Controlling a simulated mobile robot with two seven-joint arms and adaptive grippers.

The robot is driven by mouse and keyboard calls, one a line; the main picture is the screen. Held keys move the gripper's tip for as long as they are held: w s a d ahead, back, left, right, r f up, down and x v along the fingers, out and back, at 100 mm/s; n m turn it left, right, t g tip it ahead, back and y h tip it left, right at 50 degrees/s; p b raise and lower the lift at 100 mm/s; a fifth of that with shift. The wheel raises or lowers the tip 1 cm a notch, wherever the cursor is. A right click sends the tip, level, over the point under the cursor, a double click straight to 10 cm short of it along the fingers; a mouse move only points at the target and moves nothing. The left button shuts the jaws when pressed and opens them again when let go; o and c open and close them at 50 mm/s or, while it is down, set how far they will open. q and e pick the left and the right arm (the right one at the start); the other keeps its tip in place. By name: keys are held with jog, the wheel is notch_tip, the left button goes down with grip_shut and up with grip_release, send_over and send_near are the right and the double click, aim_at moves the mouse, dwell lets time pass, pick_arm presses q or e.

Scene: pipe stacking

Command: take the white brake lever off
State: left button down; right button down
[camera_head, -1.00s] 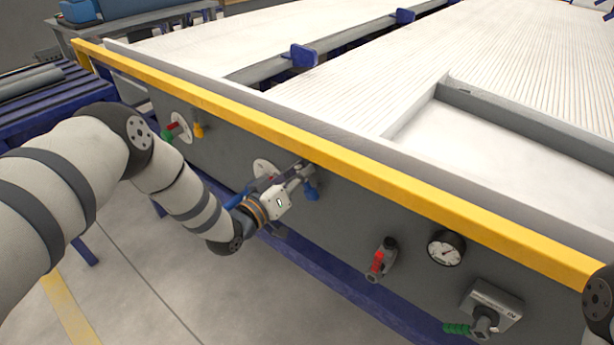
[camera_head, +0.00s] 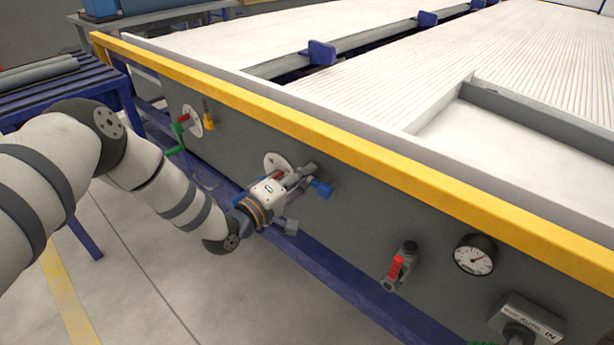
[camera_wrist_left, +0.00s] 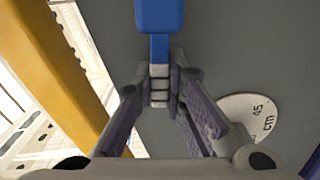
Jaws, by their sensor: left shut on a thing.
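My left gripper (camera_head: 298,178) is at the dark side panel of the machine, in front of a white round scale plate (camera_head: 274,160). In the left wrist view its fingers (camera_wrist_left: 160,88) are shut on the stem of a blue-handled lever (camera_wrist_left: 158,18). The blue handle (camera_head: 320,188) also shows just beyond the fingertips in the head view. The scale plate (camera_wrist_left: 252,112), marked "45" and "cm", is partly hidden by a finger in the wrist view. I cannot make out a white brake lever in either view. My right gripper is not in view.
A yellow rail (camera_head: 370,160) runs above the panel. To the left are a green-handled crank (camera_head: 176,138) and a yellow handle (camera_head: 208,118). To the right are a red-handled valve (camera_head: 398,268), a gauge (camera_head: 475,255) and a switch box (camera_head: 525,320). Open floor lies in front.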

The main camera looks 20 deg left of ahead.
pick_arm(q)
jog(key=shift+f+n, duration=0.3)
jog(key=shift+n, duration=0.1)
jog(key=c, duration=1.6)
grip_release()
jog(key=v, duration=1.2)
jog(key=shift+r, duration=0.1)
